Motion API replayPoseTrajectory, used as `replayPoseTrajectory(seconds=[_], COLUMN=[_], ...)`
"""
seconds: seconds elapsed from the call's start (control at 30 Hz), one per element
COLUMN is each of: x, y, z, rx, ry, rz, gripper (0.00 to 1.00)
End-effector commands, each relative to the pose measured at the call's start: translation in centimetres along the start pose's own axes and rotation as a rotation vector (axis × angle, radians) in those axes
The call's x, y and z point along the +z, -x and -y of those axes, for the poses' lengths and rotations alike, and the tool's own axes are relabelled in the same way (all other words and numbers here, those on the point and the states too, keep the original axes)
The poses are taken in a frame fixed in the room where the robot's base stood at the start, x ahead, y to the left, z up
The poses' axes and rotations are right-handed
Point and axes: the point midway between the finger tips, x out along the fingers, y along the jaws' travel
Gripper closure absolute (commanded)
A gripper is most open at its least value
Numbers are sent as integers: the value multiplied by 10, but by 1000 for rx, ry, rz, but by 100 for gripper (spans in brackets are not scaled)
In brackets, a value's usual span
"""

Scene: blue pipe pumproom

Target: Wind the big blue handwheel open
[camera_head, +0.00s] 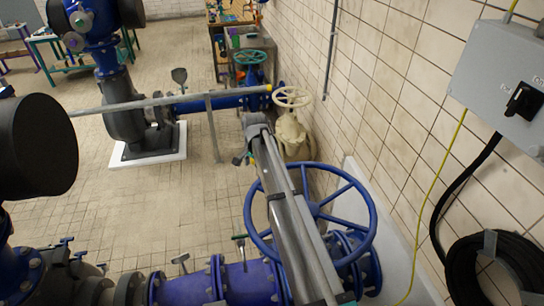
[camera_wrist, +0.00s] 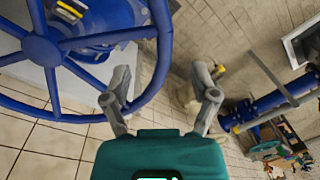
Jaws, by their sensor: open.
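The big blue handwheel (camera_head: 315,209) sits at the lower right in the head view, on a blue pipe fitting, with my arm crossing over its left part. In the wrist view, the handwheel (camera_wrist: 42,47) fills the upper left, with hub, spokes and a curved rim. My gripper (camera_wrist: 162,74) is open, its two grey fingers apart. The rim passes behind the left finger and shows partly in the gap, short of the right finger. I cannot tell how deep the rim lies or whether a finger touches it. I cannot make out the gripper in the head view.
A cream handwheel (camera_head: 291,97) and a teal handwheel (camera_head: 250,57) stand farther back by the tiled wall. A grey rail (camera_head: 170,103) crosses the middle. A grey switch box (camera_head: 505,80) and coiled black hose (camera_head: 490,270) are at right. Tiled floor (camera_head: 170,210) is open at left.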

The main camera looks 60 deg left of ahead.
Motion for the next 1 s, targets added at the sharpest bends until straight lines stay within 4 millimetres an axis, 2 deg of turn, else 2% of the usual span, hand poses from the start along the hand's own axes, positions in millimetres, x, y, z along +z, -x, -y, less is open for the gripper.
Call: replayPoseTrajectory(seconds=[0.13, 0.2, 0.6, 0.8, 1.0], x=[0, -9, -50, -72, -84], y=[10, 0, -20, -27, -30], z=[0, -2, -10, -16, -20], rx=[0, -15, -108, -152, -177], ry=[0, -43, -303, -444, -525], rz=[0, 18, 144, 219, 265], gripper=[24, 24, 24, 24, 24])
